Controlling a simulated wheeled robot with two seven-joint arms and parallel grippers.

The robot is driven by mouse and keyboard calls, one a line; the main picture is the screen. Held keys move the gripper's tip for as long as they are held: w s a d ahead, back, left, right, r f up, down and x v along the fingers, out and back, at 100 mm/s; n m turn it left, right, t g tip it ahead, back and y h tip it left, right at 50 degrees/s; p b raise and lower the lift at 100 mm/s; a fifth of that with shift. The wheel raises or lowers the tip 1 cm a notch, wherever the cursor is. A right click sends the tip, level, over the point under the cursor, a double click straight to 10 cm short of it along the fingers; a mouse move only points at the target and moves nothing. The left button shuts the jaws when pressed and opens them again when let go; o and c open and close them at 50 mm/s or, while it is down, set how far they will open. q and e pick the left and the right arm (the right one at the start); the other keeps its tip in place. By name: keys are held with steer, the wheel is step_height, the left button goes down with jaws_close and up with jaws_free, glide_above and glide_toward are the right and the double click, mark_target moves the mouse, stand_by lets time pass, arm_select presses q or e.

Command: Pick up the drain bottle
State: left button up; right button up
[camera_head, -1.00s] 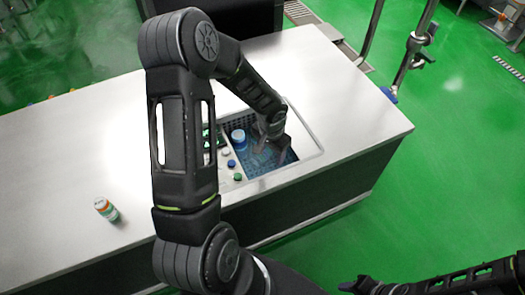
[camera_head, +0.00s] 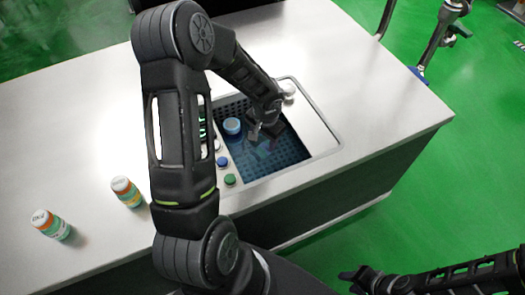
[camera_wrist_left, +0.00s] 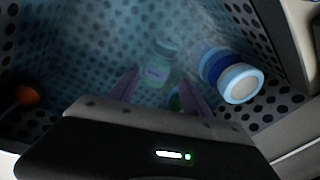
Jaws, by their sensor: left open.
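My left gripper (camera_head: 262,134) reaches down into the sunken, perforated blue basin (camera_head: 292,148). In the left wrist view its fingers (camera_wrist_left: 158,80) are apart, with nothing clamped between them. A pale, translucent greenish bottle (camera_wrist_left: 158,62) shows dimly between and beyond the fingertips, inside the basin. A blue-and-white bottle (camera_wrist_left: 224,68) is in the basin to the right of the fingers; its round blue top (camera_head: 232,126) shows in the head view. I cannot tell by look which one is the drain bottle. My right gripper (camera_head: 366,281) is at the lower right, off the table; its jaws are unclear.
The wrist view shows an orange object (camera_wrist_left: 22,95) at left.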

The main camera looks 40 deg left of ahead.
mark_target(263, 149)
arm_select(q)
steer(key=shift+r, duration=0.15)
steer(key=shift+w+a+f, duration=0.15)
steer(key=shift+f, duration=1.15)
steer(key=shift+f, duration=0.15)
steer(key=f, duration=0.5)
steer(key=shift+w+a+b, duration=0.3)
steer(key=shift+c, duration=0.5)
jaws_close()
steer(key=shift+r, duration=0.2)
